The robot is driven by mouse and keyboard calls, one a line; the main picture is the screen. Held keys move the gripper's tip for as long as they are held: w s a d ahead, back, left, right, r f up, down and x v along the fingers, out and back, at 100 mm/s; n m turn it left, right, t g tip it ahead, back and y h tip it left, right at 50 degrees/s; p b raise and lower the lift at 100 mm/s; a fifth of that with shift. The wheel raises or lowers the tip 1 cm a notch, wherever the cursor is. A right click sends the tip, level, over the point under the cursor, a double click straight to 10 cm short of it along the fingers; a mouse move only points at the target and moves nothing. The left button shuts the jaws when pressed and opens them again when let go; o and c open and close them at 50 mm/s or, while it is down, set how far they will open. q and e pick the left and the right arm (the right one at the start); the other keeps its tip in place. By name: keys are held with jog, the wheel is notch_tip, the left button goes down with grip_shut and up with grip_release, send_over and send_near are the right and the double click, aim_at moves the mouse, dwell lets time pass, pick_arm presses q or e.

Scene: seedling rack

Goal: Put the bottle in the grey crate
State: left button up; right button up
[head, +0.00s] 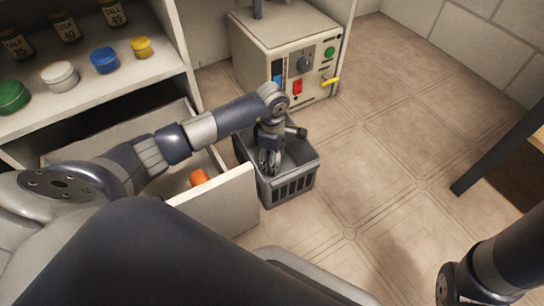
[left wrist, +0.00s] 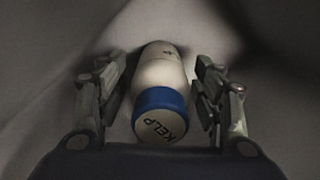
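The bottle (left wrist: 160,72) is pale, with a blue cap (left wrist: 160,115) marked KELP. In the left wrist view it lies between the two fingers of my left gripper (left wrist: 157,65), cap toward the camera. A narrow gap shows between each finger and the bottle, so the gripper looks open around it. In the head view my left gripper (head: 270,162) points down inside the grey crate (head: 290,188) on the floor. I cannot make out the bottle there; the gripper and crate wall hide it. My right gripper is outside the head view.
An open drawer (head: 222,200) left of the crate holds an orange-capped thing (head: 199,177). A shelf (head: 105,90) above carries several jars and coloured lids. A beige control box (head: 285,55) stands behind the crate. The tiled floor to the right is clear up to a dark table leg (head: 490,160).

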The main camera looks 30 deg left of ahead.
pick_arm(q)
notch_tip(320, 180, up, 12)
jog(key=p, duration=0.7)
jog(key=shift+r+p, duration=0.2)
jog(key=shift+p, duration=0.2)
